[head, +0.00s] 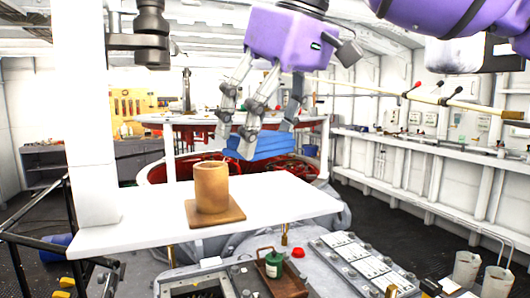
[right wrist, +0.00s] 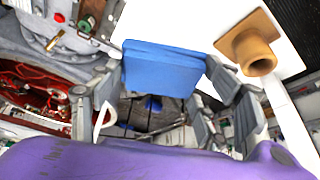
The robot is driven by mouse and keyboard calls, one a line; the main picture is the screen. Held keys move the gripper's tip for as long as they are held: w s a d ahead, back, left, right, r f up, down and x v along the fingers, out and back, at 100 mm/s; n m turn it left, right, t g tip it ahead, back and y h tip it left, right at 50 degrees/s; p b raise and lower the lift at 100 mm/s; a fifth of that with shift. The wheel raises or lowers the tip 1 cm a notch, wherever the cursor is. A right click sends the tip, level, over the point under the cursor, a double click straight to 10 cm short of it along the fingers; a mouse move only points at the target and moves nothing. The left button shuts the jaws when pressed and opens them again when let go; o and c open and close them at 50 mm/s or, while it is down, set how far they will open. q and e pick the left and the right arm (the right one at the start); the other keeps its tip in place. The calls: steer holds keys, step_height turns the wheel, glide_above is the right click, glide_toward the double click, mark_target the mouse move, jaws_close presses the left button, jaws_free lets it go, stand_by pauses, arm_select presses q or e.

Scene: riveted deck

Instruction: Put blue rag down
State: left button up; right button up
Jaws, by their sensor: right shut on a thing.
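The blue rag (head: 262,144) is a folded, flat bundle between the fingers of my right gripper (head: 255,132). The gripper hangs from a purple housing and is shut on the rag. In the head view the rag appears above the back edge of the white tabletop (head: 130,232). In the right wrist view the rag (right wrist: 160,70) lies across both fingers, and part of the tabletop shows beyond it. I cannot tell its exact height above the surface. My left gripper is not in view.
A tan cylindrical cup (head: 212,188) stands on a square brown board (head: 215,214) near the middle of the tabletop. The tabletop is bare to its right and left. A white column rises at its left end. A green canister (head: 273,264) stands in front, below the tabletop.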

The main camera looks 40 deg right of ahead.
mark_target(264, 156)
steer(key=f, duration=0.2)
steer(key=w+f, duration=0.1)
steer(key=f, duration=0.1)
steer(key=shift+d+f, duration=0.1)
steer(key=shift+d, duration=0.2)
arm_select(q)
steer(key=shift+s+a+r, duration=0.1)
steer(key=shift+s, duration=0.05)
arm_select(e)
steer(key=shift+s, duration=0.1)
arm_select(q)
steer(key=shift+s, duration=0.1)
arm_select(e)
steer(key=shift+f, duration=0.2)
steer(key=o, duration=0.8)
steer(key=shift+f, duration=0.1)
steer(key=o, duration=0.4)
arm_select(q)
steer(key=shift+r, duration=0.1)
arm_select(e)
steer(key=shift+o, duration=0.2)
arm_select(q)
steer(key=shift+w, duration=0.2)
